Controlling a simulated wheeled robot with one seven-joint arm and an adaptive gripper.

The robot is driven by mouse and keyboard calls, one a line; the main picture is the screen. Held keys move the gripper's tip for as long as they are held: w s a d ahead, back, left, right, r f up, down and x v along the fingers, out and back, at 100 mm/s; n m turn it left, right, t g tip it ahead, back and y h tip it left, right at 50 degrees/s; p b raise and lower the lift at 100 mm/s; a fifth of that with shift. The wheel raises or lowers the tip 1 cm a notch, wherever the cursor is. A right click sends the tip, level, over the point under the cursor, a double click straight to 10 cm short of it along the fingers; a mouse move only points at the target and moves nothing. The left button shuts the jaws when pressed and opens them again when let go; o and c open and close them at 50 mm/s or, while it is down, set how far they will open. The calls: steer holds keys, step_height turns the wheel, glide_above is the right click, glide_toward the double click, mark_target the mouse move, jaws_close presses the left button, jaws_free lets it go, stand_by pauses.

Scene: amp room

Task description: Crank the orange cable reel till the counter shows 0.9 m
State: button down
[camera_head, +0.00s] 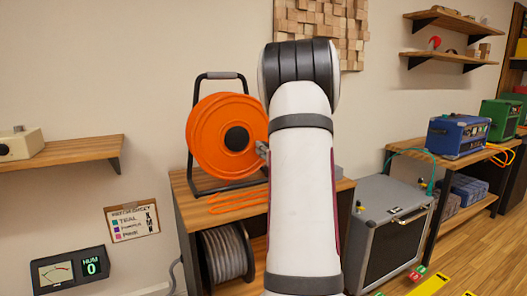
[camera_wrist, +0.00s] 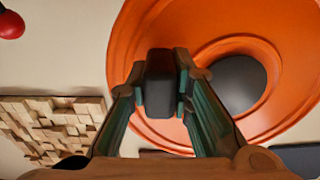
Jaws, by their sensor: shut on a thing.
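The orange cable reel (camera_head: 212,128) stands in a black frame (camera_head: 197,180) on a wooden bench, left of my arm. Its disc fills much of the wrist view (camera_wrist: 140,30), with a dark hub (camera_wrist: 235,85) to the right. My gripper (camera_wrist: 160,82) is shut on a dark crank handle (camera_wrist: 159,95) in front of the disc, left of the hub in that view. In the head view my arm mostly hides the gripper and handle. I see no readable metre counter.
Orange cable (camera_head: 238,202) lies on the bench (camera_head: 190,187) below the reel. A grey cable spool (camera_head: 226,252) sits underneath. A large grey amp (camera_head: 390,225) stands right of my arm.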

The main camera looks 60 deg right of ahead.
step_height(320, 180, up, 2)
steer(key=shift+d+r+p, duration=0.15)
steer(key=shift+r+p, duration=0.1)
steer(key=shift+p, duration=0.4)
steer(key=r+p, duration=0.2)
steer(key=r, duration=0.1)
steer(key=shift+a+r, duration=0.15)
steer(key=shift+a, duration=0.05)
steer(key=shift+w, duration=0.1)
steer(key=c, duration=1.3)
jaws_free()
steer(key=shift+s, duration=0.35)
steer(key=v, duration=0.8)
steer(key=shift+s+a+p, duration=0.15)
steer(key=shift+s+p, duration=0.05)
steer(key=shift+p, duration=0.1)
